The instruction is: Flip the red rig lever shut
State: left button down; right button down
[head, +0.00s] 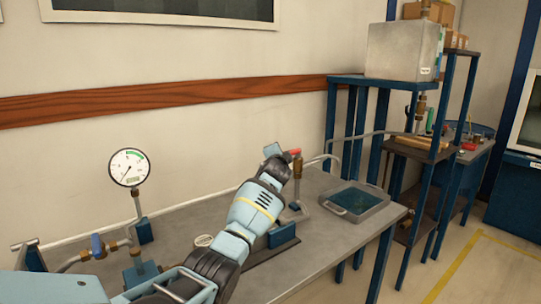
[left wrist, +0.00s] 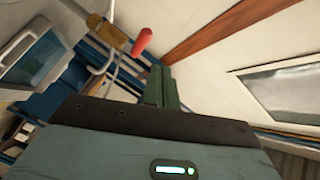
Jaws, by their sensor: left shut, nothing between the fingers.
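The red lever (head: 294,151) sits on top of an upright pipe on the grey bench, just right of my left gripper (head: 273,150) in the head view. In the left wrist view the red lever (left wrist: 143,40) slants beside a brass valve body (left wrist: 108,33), just beyond and left of the fingertips. My left gripper (left wrist: 158,72) is shut and empty, its dark green fingers together. Whether a finger touches the lever I cannot tell. My arm hides part of the rig's base. My right gripper is not in view.
A pressure gauge (head: 128,168) and a blue-handled valve (head: 97,246) stand at the left of the bench. A shallow grey tray (head: 380,207) lies right of the lever's pipe. A metal tank (head: 402,50) stands on a blue frame behind.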

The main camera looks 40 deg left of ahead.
pick_arm(q)
jog(key=shift+s+r, duration=0.15)
jog(key=shift+s, duration=1.05)
jog(key=shift+d, duration=0.1)
